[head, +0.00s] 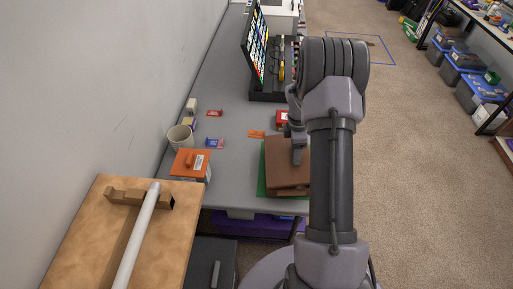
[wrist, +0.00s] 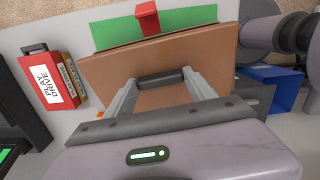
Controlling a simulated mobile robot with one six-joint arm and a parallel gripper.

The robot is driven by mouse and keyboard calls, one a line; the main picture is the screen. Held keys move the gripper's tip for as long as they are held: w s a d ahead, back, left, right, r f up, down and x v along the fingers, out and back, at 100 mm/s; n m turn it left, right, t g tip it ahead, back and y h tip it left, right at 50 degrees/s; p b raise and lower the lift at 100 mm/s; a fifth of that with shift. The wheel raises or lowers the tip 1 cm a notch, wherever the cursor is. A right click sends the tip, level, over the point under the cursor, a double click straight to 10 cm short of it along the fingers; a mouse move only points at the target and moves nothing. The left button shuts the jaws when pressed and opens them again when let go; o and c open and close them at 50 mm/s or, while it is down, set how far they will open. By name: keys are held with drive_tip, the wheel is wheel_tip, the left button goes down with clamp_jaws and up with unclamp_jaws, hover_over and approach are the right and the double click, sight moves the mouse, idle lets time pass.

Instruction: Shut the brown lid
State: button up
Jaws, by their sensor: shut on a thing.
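The brown lid (head: 279,155) belongs to a brown box-like thing on the grey table, over a green sheet (head: 262,180). The lid also shows in the wrist view (wrist: 110,67), as a tilted brown panel above a second brown surface. My gripper (head: 298,153) is at the right part of the lid. In the wrist view its fingers (wrist: 160,78) reach to the brown panel, with a dark bar across their tips. It is shut on the lid; the exact contact is hard to see. My arm hides the lid's right side in the head view.
A red box (wrist: 38,78) stands beside the lid, and a red piece (wrist: 147,18) shows behind it. An orange box (head: 190,166) and white cup (head: 180,137) stand left. An open black case (head: 268,85) is behind.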

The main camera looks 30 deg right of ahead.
drive_tip(key=shift+s+d+f+y, duration=0.15)
drive_tip(key=shift+d+f+y, duration=0.15)
drive_tip(key=shift+f, duration=0.45)
drive_tip(key=shift+s+d+f+t+b, duration=0.1)
drive_tip(key=shift+d+f+t+b, duration=0.1)
drive_tip(key=shift+f+t+b, duration=0.25)
drive_tip(key=shift+g, duration=0.25)
drive_tip(key=shift+f, duration=0.1)
drive_tip(key=o, duration=0.9)
drive_tip(key=shift+c, duration=0.2)
